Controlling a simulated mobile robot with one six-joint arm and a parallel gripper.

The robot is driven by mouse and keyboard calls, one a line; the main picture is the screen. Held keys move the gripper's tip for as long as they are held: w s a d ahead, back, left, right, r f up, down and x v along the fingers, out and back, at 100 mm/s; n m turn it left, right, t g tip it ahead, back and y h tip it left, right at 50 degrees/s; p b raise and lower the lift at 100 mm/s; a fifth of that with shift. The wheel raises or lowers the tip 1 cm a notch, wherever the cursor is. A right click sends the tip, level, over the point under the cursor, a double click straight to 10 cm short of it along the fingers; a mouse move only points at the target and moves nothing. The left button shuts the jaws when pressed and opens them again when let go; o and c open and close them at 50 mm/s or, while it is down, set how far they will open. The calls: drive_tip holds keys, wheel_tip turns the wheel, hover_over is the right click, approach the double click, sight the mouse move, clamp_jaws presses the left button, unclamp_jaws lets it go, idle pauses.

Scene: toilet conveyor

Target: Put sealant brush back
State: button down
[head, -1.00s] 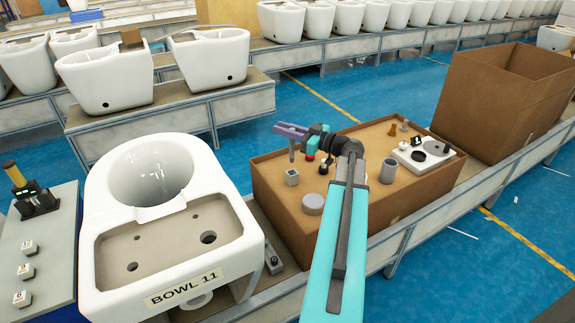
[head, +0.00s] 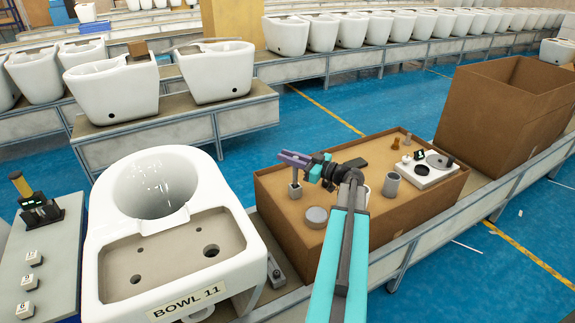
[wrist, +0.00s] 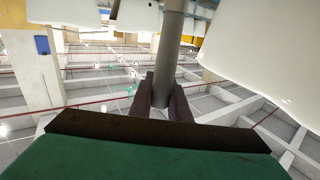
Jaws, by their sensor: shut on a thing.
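My gripper (head: 294,159), with purple fingers, is over the near left part of the brown box top. It is shut on the sealant brush, whose thin grey shaft (head: 295,175) hangs down below the fingers. In the wrist view, the grey shaft (wrist: 171,45) stands between the dark fingers (wrist: 166,97). A small square grey holder (head: 295,192) is on the box top directly below the shaft. The shaft's lower end meets the holder in the picture; I cannot tell whether it is inside. The bristles are not visible.
The brown box top (head: 345,222) also bears a grey round tin (head: 316,216), a grey cup (head: 391,185) and a white turntable-like device (head: 428,172). The white toilet bowl (head: 165,265) stands to the left. A tall open carton (head: 500,115) stands at the right.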

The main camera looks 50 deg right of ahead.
wheel_tip(320, 180, down, 3)
drive_tip(key=shift+f, duration=0.4)
idle(0.4)
drive_tip(key=c, duration=1.7)
unclamp_jaws()
drive_tip(key=shift+o, duration=0.2)
drive_tip(key=shift+r+p, duration=0.25)
drive_tip(key=shift+p, duration=0.05)
drive_tip(key=b+v, duration=0.2)
drive_tip(key=v, duration=1)
drive_tip(key=shift+b, duration=0.3)
drive_tip(key=shift+d+f, duration=0.1)
